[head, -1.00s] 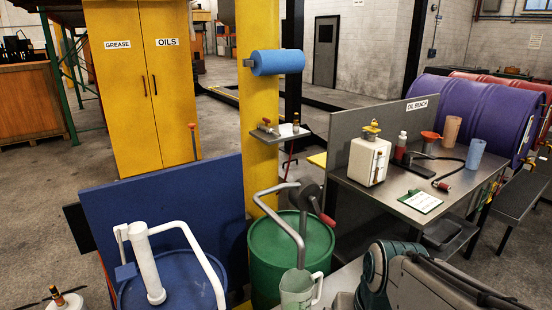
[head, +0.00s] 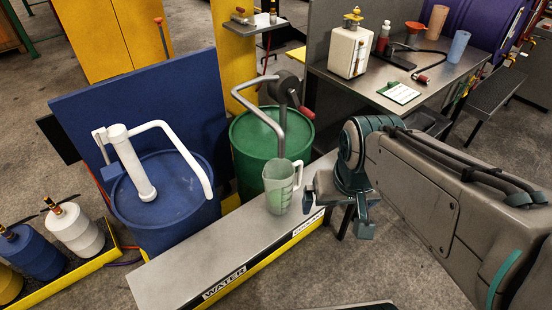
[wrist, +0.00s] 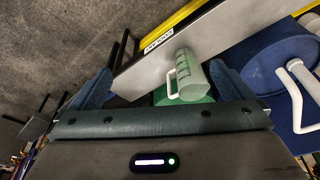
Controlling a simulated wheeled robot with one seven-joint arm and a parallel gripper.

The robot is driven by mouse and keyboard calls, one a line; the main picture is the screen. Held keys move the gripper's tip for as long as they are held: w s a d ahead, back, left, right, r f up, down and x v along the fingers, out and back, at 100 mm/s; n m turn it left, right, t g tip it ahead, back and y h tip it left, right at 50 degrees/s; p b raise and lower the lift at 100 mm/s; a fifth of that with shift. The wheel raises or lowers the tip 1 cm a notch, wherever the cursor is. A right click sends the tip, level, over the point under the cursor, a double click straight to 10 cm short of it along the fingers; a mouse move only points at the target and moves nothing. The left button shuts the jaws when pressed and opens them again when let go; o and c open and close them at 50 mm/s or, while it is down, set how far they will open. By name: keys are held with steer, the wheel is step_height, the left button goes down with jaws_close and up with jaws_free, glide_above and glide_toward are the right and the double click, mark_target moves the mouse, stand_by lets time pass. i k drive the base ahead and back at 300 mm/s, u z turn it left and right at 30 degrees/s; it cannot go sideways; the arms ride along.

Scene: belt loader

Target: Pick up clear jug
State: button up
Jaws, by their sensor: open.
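The clear jug (head: 279,190) is a pale, translucent green measuring jug. It stands upright on the grey bench (head: 190,262), in front of the green drum, below the end of the bent grey pump pipe (head: 266,118). Its handle points right, towards my gripper. My gripper (head: 338,214) is open and empty, just right of the jug and apart from it in the head view. In the wrist view the jug (wrist: 190,76) shows beyond and between my open fingers (wrist: 165,88), handle on the left.
The green drum (head: 250,150) with its crank pump stands behind the jug. A blue drum (head: 170,205) with a white pump is to the left. Small cans (head: 75,230) sit on a yellow tray at far left. A grey table (head: 425,85) stands behind right.

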mark_target(278, 175)
steer(key=u, duration=3.85)
steer(key=k, duration=1.1)
steer(key=z, duration=1.7)
